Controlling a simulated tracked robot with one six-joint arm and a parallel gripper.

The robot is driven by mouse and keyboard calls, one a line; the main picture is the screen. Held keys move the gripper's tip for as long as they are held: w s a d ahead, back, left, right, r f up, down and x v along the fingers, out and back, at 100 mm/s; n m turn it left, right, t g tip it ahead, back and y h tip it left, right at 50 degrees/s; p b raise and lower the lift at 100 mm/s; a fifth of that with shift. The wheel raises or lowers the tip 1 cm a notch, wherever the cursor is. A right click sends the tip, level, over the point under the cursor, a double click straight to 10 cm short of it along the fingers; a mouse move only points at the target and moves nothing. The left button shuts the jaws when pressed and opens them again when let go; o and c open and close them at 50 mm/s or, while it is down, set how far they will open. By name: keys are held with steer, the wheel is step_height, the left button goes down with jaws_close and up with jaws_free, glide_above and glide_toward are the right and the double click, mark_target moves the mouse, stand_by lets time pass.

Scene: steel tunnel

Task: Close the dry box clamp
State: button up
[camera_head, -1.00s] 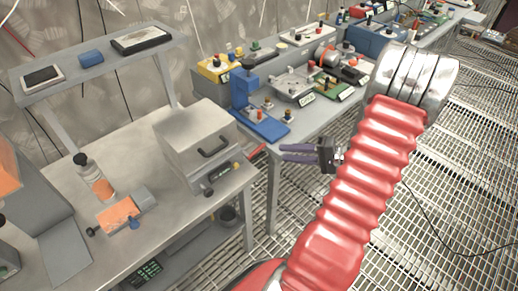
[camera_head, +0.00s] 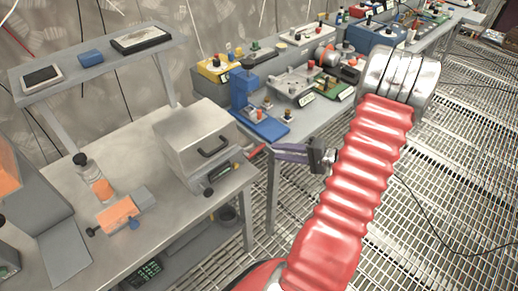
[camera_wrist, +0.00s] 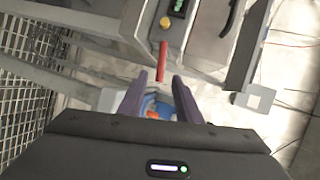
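The dry box (camera_head: 190,140) is a grey box with a dark handle on its lid, standing on the left bench in the head view. Its lid looks shut. A small red bar (camera_wrist: 162,60), likely the clamp lever, sticks out from the box's front near a yellow knob (camera_wrist: 166,22) in the wrist view. A dark red piece (camera_head: 256,151) shows at the box's right corner in the head view. My gripper (camera_wrist: 160,77) has its two purple fingers apart, with the bar's end between or just beyond the tips; contact cannot be told. My gripper (camera_head: 276,152) is right of the box.
A second bench behind carries a blue stand (camera_head: 262,122) and several instruments. A raised shelf (camera_head: 95,68) stands at the back left. Grated floor lies open at right.

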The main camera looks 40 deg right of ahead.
mark_target(261, 149)
steer(key=x, duration=0.9)
jaws_close()
steer(key=shift+d+f, duration=0.1)
stand_by(0.5)
